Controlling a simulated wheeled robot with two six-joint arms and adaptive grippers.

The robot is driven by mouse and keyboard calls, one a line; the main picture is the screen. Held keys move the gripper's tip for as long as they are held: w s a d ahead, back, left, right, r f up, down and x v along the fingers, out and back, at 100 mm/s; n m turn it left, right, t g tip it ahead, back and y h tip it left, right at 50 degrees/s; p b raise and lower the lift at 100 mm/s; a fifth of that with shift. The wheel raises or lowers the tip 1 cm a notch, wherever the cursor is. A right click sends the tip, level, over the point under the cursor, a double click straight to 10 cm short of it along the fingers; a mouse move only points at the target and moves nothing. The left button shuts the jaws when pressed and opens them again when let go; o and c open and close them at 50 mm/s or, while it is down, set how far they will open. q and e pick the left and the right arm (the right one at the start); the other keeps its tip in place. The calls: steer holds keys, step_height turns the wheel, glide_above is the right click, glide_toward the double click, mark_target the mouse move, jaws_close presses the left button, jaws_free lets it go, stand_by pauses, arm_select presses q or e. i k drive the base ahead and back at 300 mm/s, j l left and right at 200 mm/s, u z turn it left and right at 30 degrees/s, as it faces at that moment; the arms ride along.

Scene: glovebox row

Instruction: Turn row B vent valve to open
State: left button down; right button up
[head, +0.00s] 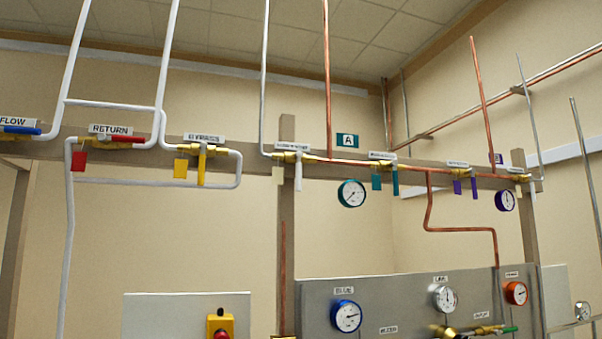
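A purple sign (496,158), whose letter is hard to read, hangs on the beam at the right. Left of it is a brass valve (460,171) with a purple tag (457,187) and a purple lever (475,188). The lever hangs down, across the horizontal pipe. The label (458,164) above it is too small to read. Another brass valve (519,177) sits right of the sign, with a pale tag or lever, near a purple gauge (505,200). I cannot tell from lettering which is the row B vent. Neither gripper is in view.
A teal A sign (347,140) marks another row with a teal-levered valve (384,166) and a teal gauge (352,193). RETURN (110,130) and bypass valves stand left. Below is a grey gauge panel (385,300) and a red stop button (221,334). Copper pipes run up and down.

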mark_target(531, 176)
steer(key=i+l+z, duration=0.3)
steer(key=i+l, duration=0.25)
steer(key=l, duration=0.15)
steer(key=i+l+z, duration=0.3)
steer(key=i+l, duration=0.25)
steer(key=i+l+z, duration=0.3)
steer(key=i+l, duration=0.15)
steer(key=i, duration=0.2)
